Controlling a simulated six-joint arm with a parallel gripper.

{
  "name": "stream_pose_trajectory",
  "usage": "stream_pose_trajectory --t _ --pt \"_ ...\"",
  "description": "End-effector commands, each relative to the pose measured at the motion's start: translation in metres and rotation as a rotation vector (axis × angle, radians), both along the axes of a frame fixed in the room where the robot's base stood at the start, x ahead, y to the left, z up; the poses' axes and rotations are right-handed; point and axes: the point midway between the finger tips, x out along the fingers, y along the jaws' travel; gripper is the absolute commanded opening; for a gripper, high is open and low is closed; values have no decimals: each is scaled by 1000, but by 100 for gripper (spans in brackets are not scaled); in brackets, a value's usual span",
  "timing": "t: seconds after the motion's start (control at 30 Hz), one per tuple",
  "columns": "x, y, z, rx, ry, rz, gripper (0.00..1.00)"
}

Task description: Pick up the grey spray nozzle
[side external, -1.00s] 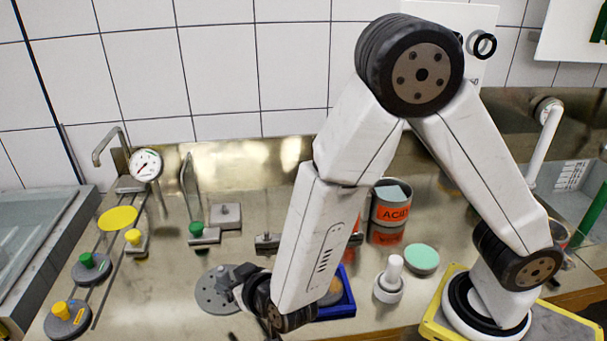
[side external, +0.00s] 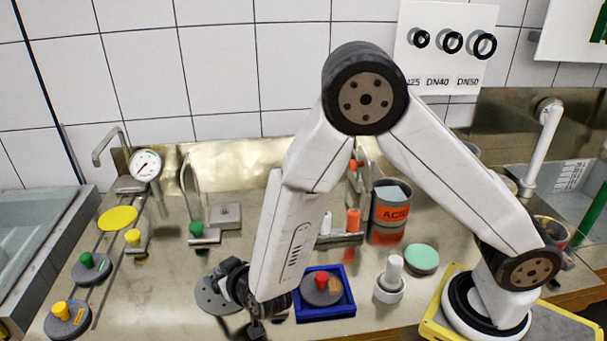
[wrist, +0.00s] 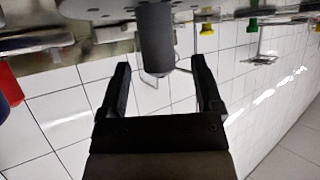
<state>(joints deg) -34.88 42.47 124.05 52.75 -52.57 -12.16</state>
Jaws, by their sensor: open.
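The grey spray nozzle (wrist: 153,35) is a dark grey cylinder standing on a round grey disc with holes (wrist: 100,9). In the wrist view, which is upside down, its free end lies between the tips of my gripper (wrist: 160,66). My gripper is open, with a gap to the nozzle on both sides. In the side view my gripper (side external: 232,287) is low at the right part of the disc (side external: 207,291) and hides the nozzle there.
A blue tray (side external: 351,309) holding a red-knobbed disc (side external: 321,288) is close on the right. A rack with white and orange nozzles (side external: 353,220) stands behind it. Green-knobbed and yellow-knobbed parts (side external: 92,267) are at left. A white nozzle-like piece (side external: 391,280) stands further right.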

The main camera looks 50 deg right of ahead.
Motion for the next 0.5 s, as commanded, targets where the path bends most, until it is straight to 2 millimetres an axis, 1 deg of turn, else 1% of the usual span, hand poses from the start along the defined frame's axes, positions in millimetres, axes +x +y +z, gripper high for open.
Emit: stream_pose_trajectory --t 0.43,0.47,0.5 --pt "0 0 0 0 0 0 83" --pt "0 0 0 0 0 0 77" --pt "0 0 0 0 0 0 64"
